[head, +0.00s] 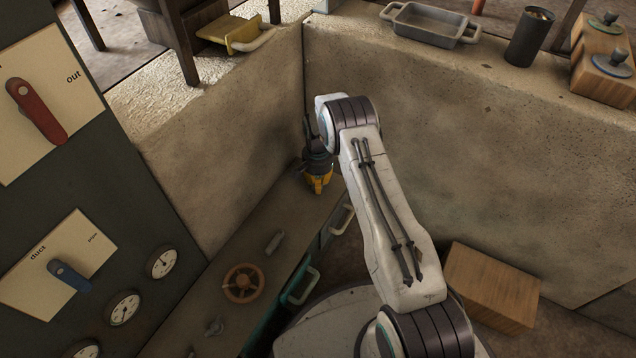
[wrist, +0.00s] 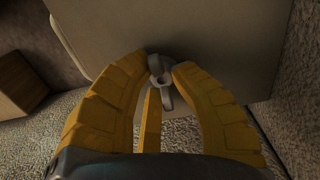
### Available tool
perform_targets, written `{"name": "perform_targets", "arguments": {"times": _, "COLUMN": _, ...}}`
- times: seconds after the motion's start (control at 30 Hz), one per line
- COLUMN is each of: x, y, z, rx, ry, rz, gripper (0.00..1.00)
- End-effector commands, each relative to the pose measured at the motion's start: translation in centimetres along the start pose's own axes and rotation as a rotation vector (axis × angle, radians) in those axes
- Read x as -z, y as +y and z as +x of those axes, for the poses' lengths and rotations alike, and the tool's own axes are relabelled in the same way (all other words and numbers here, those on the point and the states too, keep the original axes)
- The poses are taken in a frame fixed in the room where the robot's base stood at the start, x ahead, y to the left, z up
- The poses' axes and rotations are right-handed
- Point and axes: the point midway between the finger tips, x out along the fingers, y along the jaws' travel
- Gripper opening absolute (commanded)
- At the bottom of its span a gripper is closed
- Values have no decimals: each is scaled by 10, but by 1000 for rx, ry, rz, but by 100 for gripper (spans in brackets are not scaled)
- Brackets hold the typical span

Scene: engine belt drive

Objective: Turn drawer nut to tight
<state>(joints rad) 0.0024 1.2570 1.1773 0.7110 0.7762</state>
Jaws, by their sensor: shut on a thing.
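The drawer nut (wrist: 162,82) is a small grey wing nut with a round hub in the wrist view. It sits on a flat grey-brown surface (wrist: 215,55). My gripper (wrist: 159,66) has yellow fingers closed in on the nut, one on each side, with a third finger below. In the head view my gripper (head: 318,184) points down at the far end of the bench top (head: 190,318), close to the wall corner. The nut is hidden there behind the gripper. I cannot tell from its wings how tight it is.
A brown handwheel (head: 242,283), a small grey bar (head: 273,243) and another winged knob (head: 214,327) are on the bench top. Drawers with pale handles (head: 303,285) line its front. Concrete walls (head: 440,150) enclose the far corner. A wooden box (head: 490,285) stands right of my arm.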

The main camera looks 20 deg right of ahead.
Motion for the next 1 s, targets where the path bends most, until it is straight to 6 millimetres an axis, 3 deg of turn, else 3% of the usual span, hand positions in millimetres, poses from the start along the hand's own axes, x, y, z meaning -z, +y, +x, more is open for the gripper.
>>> {"name": "perform_targets", "arguments": {"times": 0.27, "x": -2, "y": -4, "z": 2, "rx": 3, "ry": 3, "rz": -9, "gripper": 0}}
{"name": "perform_targets", "arguments": {"times": 0.3, "x": -2, "y": -4, "z": 2, "rx": 4, "ry": 4, "rz": -9, "gripper": 26}}
{"name": "perform_targets", "arguments": {"times": 0.53, "x": -1, "y": -4, "z": 0, "rx": 5, "ry": 5, "rz": -7, "gripper": 46}}
{"name": "perform_targets", "arguments": {"times": 0.83, "x": 0, "y": -2, "z": -2, "rx": 4, "ry": 4, "rz": -4, "gripper": 47}}
{"name": "perform_targets", "arguments": {"times": 1.0, "x": 0, "y": -3, "z": -16, "rx": 5, "ry": 5, "rz": -4, "gripper": 47}}
